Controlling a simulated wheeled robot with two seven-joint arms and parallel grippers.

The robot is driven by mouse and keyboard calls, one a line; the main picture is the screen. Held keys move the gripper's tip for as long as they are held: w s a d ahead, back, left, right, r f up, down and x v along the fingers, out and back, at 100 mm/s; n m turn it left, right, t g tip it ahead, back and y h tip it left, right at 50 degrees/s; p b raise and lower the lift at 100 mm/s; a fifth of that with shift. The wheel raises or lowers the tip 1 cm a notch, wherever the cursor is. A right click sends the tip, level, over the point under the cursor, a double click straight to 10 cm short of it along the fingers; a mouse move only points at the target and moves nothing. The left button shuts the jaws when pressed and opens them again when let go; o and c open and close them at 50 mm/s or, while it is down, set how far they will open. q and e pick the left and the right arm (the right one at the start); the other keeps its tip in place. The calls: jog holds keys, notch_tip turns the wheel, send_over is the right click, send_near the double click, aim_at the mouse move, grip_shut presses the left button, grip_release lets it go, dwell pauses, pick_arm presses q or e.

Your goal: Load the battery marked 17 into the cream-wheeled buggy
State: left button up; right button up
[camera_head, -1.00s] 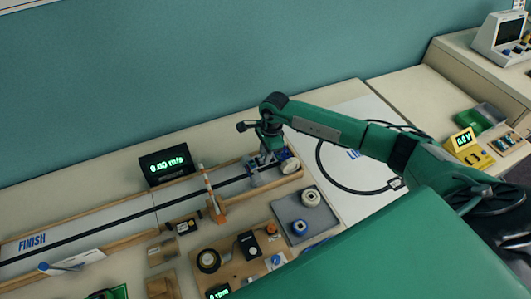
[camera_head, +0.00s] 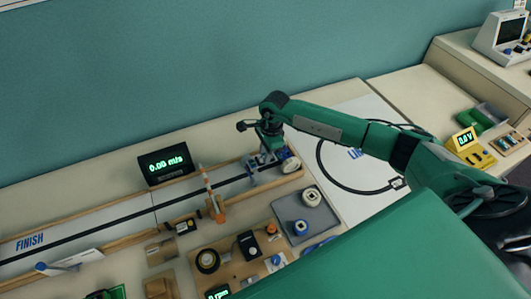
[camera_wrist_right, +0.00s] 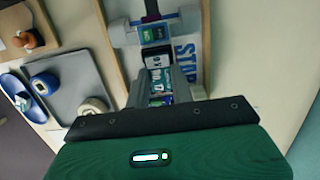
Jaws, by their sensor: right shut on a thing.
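The buggy with pale cream wheels stands at the right end of the track, its wheel (camera_head: 290,164) showing beside my right gripper (camera_head: 262,162). In the right wrist view the buggy (camera_wrist_right: 155,32) lies just beyond the fingertips, with a wheel at each side. My right gripper (camera_wrist_right: 160,82) points down at it and is shut on a battery (camera_wrist_right: 157,74), whose pale label seems to read 17. The battery is at or just over the buggy's body; I cannot tell whether it is seated. My left gripper is out of view.
A grey tray (camera_head: 291,208) with rolls, one cream and one blue, lies in front of the track. A wooden board (camera_head: 232,262) with dark parts is left of it. An orange-striped gate post (camera_head: 210,195) and a speed display (camera_head: 166,164) stand by the track.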

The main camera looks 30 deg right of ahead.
dwell(0.4)
jog(key=o, duration=1.5)
jog(key=shift+c, duration=0.2)
jog(key=shift+r+p, duration=1.15)
jog(key=shift+r, duration=1.85)
